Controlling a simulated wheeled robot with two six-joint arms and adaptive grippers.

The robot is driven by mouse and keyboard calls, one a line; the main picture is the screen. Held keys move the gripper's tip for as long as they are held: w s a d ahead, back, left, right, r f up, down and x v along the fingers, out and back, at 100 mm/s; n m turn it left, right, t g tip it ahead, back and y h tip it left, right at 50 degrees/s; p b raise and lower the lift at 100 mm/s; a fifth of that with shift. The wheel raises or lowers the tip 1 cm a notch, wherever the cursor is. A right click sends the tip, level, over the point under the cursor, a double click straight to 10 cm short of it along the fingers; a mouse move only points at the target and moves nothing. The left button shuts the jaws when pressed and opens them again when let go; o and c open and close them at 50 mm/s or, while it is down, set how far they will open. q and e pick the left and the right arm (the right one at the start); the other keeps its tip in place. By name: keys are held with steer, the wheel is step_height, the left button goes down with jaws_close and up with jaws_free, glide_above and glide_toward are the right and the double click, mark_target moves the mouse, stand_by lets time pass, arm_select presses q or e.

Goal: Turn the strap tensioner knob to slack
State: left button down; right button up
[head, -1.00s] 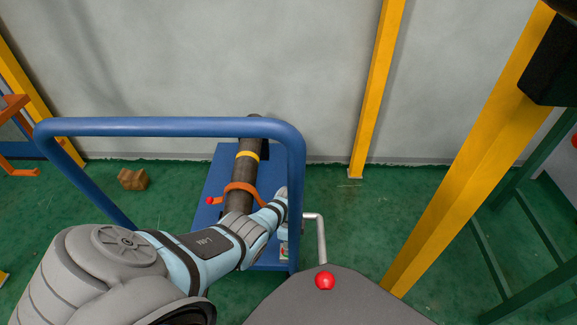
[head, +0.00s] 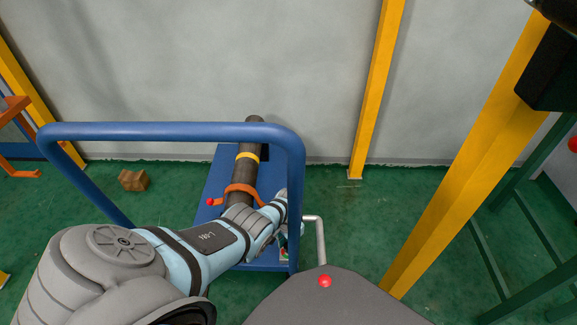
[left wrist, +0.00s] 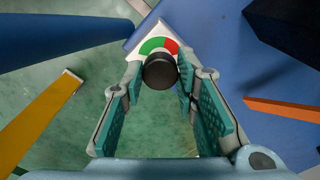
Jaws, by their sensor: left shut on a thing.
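The black knob (left wrist: 160,70) sits between the fingertips of my left gripper (left wrist: 158,80) in the left wrist view, and the gripper is shut on it. Behind it is a white dial plate with a green and a red sector (left wrist: 158,44); any pointer mark on the knob is not visible. In the head view my left gripper (head: 284,240) is partly hidden behind the blue rail, and the knob is hidden. An orange strap (head: 240,188) curves over a dark pipe (head: 254,132) on the blue cart. My right gripper is not in view.
The cart's blue tubular handle (head: 170,130) arches over my left arm. A grey bent tube (head: 321,240) stands right of it. Yellow posts (head: 376,90) rise at the back and right. A small brown block (head: 133,180) lies on the green floor at the left.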

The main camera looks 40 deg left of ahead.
arm_select(q)
steer(key=n, duration=0.3)
steer(key=shift+n, duration=2.2)
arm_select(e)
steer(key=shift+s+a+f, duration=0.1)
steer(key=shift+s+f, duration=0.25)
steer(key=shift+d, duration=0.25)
